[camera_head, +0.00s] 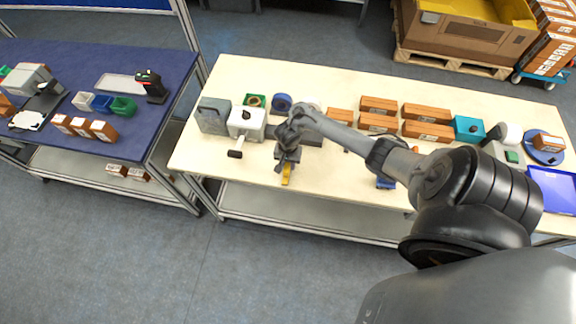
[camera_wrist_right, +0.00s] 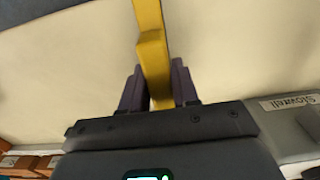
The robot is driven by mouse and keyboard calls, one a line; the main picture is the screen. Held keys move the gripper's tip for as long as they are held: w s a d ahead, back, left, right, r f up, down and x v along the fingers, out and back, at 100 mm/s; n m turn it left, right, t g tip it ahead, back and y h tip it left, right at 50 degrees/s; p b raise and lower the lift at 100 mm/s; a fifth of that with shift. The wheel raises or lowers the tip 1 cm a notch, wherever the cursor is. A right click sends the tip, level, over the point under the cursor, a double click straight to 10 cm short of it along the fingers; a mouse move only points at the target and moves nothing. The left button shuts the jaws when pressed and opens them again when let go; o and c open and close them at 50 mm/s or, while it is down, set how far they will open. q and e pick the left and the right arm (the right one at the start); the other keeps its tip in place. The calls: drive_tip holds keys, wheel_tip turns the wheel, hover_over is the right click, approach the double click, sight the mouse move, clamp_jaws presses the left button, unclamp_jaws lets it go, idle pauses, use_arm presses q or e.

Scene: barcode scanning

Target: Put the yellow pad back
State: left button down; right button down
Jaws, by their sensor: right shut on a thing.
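The yellow pad (camera_head: 287,175) is a narrow yellow piece at the front edge of the cream table (camera_head: 240,75), below my right gripper (camera_head: 287,157). In the right wrist view the pad (camera_wrist_right: 152,52) runs up from between the two dark fingers of the gripper (camera_wrist_right: 158,85), which is shut on it. Cream tabletop shows behind the pad there. I cannot tell whether the pad touches the table. My left gripper is not in view.
Left of the right gripper stand a grey box (camera_head: 212,115) and a white device (camera_head: 246,122) with a dark-ended handle. Several brown boxes (camera_head: 428,113) stand to the right. A blue table (camera_head: 170,65) is farther left.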

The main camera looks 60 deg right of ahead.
drive_tip(key=shift+f, duration=0.55)
drive_tip(key=shift+f, duration=0.1)
drive_tip(key=c, duration=0.8)
unclamp_jaws()
drive_tip(key=shift+c, duration=0.2)
